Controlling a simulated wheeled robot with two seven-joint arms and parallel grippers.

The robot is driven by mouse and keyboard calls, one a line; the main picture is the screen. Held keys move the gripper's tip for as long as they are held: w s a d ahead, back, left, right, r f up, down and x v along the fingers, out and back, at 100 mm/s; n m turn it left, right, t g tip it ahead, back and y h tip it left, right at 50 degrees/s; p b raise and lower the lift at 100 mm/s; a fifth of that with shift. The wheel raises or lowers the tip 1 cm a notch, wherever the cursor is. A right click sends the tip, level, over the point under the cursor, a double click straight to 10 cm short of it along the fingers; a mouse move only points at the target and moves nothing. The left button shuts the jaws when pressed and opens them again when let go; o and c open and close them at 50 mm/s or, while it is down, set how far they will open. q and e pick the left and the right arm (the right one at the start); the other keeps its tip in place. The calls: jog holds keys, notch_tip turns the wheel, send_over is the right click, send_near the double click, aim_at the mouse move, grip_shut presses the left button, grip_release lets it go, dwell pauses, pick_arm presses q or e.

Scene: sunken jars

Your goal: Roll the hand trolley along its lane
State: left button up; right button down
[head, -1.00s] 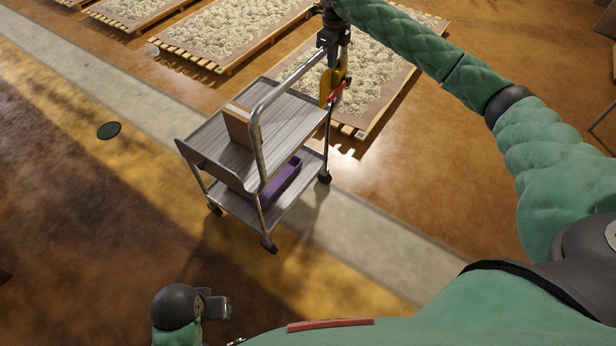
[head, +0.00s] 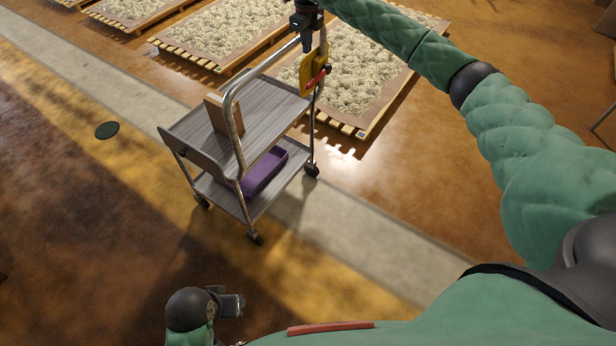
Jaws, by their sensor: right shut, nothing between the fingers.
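The hand trolley (head: 268,112) is a two-shelf cart with grey wood-grain shelves and a metal push bar (head: 232,120). It stands upright over the grey lane strip (head: 365,224). A brown box (head: 222,116) is on the top shelf and a purple bin (head: 266,172) on the lower one. A yellow part (head: 313,74) with a red lever (head: 317,79) sits at the far end of the bar. My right gripper (head: 307,44) is shut at that end, beside the bar; whether it touches is unclear. My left gripper (head: 234,304) is low in front, away from the trolley; its jaws are unclear.
Several slatted pallets with pale, lumpy contents, such as one (head: 350,80), lie beyond the trolley, the nearest close to its far side. A dark round floor cover (head: 107,130) lies left of the trolley. The near floor is clear.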

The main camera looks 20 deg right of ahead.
pick_arm(q)
jog(key=w+d+f+t+h+b, duration=0.1)
jog(key=d+f+b, duration=0.2)
jog(key=d+f, duration=0.2)
jog(key=shift+w+h, duration=0.3)
pick_arm(e)
jog(key=w+a, duration=0.7)
jog(key=w, duration=0.1)
jog(key=shift+w, duration=0.2)
jog(key=shift+a, duration=0.1)
